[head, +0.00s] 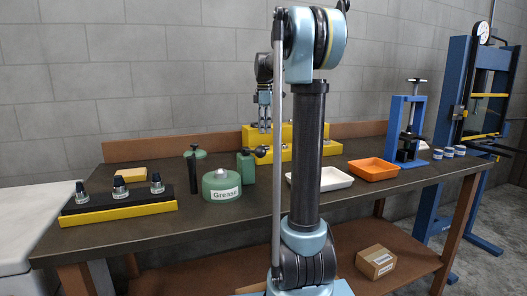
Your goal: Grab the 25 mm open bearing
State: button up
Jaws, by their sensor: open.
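I cannot make out a 25 mm open bearing in the head view; parts of the bench are hidden behind my arm. My gripper (265,128) points down, open, with nothing visible between its fingers. It appears in front of or above the yellow stepped stand (287,133) at the back of the bench. My arm hides part of this stand, and any small parts on it are too small to identify.
The dark workbench (130,232) holds a green grease pot (221,185), a yellow-and-black rack (118,210) with several tools, a white tray (331,179), an orange tray (374,169) and a blue press (406,130). A cardboard box (376,262) lies on the lower shelf.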

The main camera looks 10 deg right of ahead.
jog(key=shift+s+a+f, duration=0.1)
jog(key=shift+s+f, duration=0.05)
jog(key=shift+f, duration=1.75)
jog(key=shift+s+a+f, duration=0.1)
jog(key=shift+f, duration=1.8)
jog(key=c, duration=0.9)
